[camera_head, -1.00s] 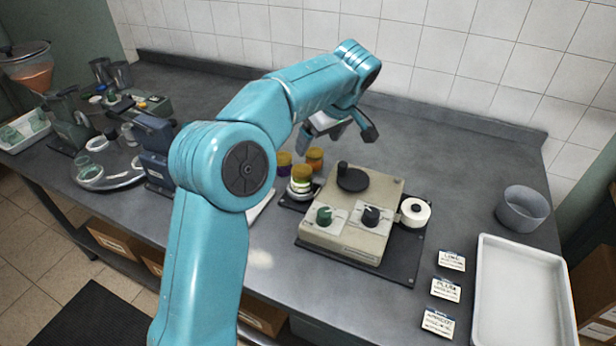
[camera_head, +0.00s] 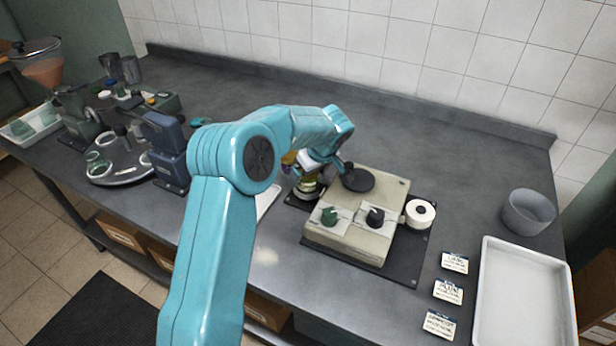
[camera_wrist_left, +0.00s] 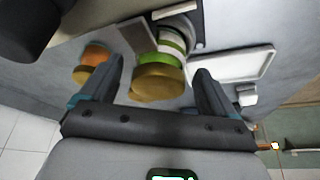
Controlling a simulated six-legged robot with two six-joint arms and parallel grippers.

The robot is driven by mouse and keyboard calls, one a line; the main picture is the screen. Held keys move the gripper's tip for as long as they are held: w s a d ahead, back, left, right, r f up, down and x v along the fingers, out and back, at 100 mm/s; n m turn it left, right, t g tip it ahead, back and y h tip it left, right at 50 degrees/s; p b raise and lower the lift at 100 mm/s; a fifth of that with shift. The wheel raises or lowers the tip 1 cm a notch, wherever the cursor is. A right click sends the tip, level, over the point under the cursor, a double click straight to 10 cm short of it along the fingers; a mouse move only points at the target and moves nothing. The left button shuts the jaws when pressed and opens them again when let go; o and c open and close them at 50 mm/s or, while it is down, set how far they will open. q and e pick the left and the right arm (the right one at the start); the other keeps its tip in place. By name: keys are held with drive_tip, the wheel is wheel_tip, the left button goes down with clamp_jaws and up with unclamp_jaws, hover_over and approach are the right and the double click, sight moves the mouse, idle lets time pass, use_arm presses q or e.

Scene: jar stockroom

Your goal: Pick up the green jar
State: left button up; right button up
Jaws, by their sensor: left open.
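The green jar (camera_wrist_left: 168,59) has a gold-brown lid, a green band and a white label. In the left wrist view its lid lies between the spread fingers of my left gripper (camera_wrist_left: 158,70), with a gap showing on each side. In the head view the green jar (camera_head: 308,188) stands left of the beige machine, partly hidden by my left gripper (camera_head: 318,172), which is low over it. The left gripper is open and holds nothing. My right gripper is not in view.
An orange jar (camera_wrist_left: 88,68) stands close beside the left finger in the wrist view. A purple jar (camera_head: 288,168) is just behind the green one. The beige machine (camera_head: 348,240) with knobs stands close on the right. A white tray (camera_head: 490,318) lies far right.

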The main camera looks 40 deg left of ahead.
use_arm(q)
drive_tip(key=shift+w+a+f, duration=0.15)
drive_tip(key=shift+a+f, duration=0.15)
drive_tip(key=shift+f, duration=0.3)
drive_tip(key=shift+d+r, duration=0.1)
drive_tip(key=shift+r, duration=0.1)
drive_tip(key=shift+c, duration=0.6)
drive_tip(key=c, duration=1.2)
